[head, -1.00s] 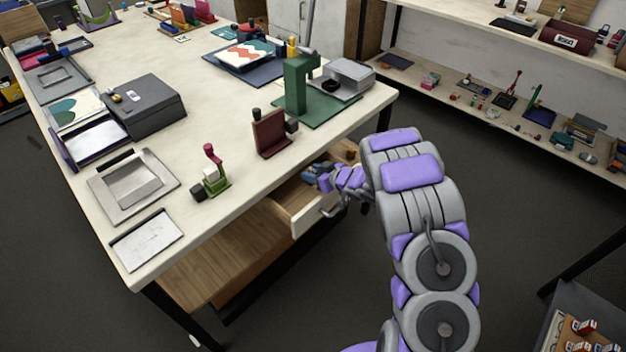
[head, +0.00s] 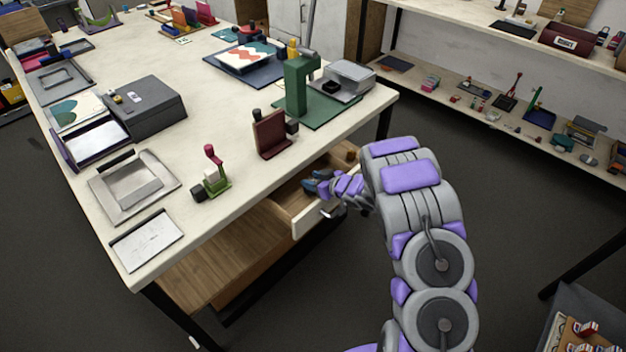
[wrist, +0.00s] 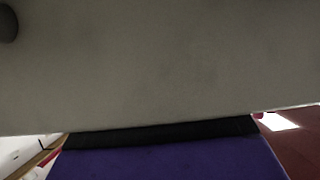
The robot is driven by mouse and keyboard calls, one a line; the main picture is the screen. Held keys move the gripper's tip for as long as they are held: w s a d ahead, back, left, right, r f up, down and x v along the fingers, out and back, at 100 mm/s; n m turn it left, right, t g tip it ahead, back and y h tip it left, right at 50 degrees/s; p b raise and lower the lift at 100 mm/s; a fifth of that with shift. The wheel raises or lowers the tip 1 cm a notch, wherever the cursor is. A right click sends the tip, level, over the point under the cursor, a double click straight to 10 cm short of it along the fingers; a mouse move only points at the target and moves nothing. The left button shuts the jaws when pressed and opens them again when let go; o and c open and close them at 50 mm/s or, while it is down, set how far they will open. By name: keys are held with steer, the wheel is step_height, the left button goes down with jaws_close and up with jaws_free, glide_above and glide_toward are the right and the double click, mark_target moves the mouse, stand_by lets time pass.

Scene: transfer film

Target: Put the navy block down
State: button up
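My gripper (head: 312,186) reaches into the open drawer (head: 306,228) under the table's front edge. A dark blue-grey shape shows at its tip in the head view. I cannot tell whether that is the navy block or part of the gripper, nor whether the fingers are open or shut. The wrist view is mostly filled by a close grey surface (wrist: 150,65), with a black strip (wrist: 160,132) and a purple part of my own below it. No navy block is clearly visible in either view.
The table (head: 225,117) holds a maroon stand (head: 270,134) and a green press-like stand (head: 297,85) near the drawer. A small brown object (head: 351,155) lies at the drawer's right end. A low shelf (head: 450,88) stands at the right, with open floor between.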

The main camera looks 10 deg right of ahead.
steer(key=o, duration=0.4)
steer(key=shift+s+f, duration=0.2)
steer(key=shift+f, duration=0.1)
steer(key=shift+c, duration=0.2)
